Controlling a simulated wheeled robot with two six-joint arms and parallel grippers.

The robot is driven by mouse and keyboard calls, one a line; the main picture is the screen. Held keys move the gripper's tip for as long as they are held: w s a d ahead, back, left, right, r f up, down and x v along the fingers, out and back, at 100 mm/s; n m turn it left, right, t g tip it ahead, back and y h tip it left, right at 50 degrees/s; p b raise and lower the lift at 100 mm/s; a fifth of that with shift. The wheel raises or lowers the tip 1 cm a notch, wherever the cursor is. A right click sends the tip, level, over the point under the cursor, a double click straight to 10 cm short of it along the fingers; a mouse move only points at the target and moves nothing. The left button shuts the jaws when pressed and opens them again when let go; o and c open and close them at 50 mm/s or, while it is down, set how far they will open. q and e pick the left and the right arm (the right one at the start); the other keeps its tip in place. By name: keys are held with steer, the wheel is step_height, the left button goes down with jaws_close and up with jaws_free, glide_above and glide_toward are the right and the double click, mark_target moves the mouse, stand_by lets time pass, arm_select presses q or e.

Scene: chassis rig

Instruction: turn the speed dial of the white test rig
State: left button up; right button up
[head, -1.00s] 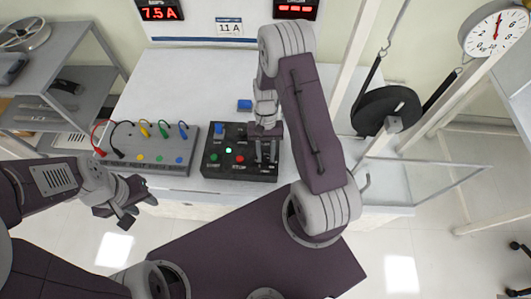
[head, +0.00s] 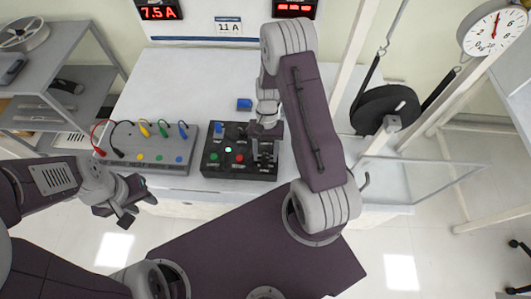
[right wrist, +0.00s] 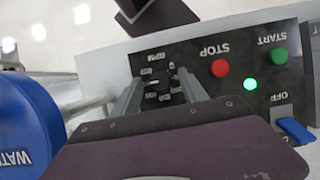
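The black control panel (head: 225,170) lies at the front of the white bench (head: 215,80). In the right wrist view the dark speed dial (right wrist: 158,88) sits on this panel (right wrist: 235,105), ringed by small labels too blurred to read. My right gripper (head: 264,158) is over the panel's right part and hides the dial in the head view. In the right wrist view its two fingers (right wrist: 160,80) stand on either side of the dial, apart, with gaps showing. My left gripper (head: 132,199) is open and empty, in front of the bench at the left.
The panel has a red STOP button (right wrist: 219,68), a green START button (right wrist: 278,56), a lit green lamp (right wrist: 250,85) and a blue switch (right wrist: 293,131). A grey terminal box (head: 150,155) with cables stands left.

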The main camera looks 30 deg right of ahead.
steer(key=shift+r, duration=0.1)
steer(key=v, duration=0.9)
steer(key=shift+b, duration=0.3)
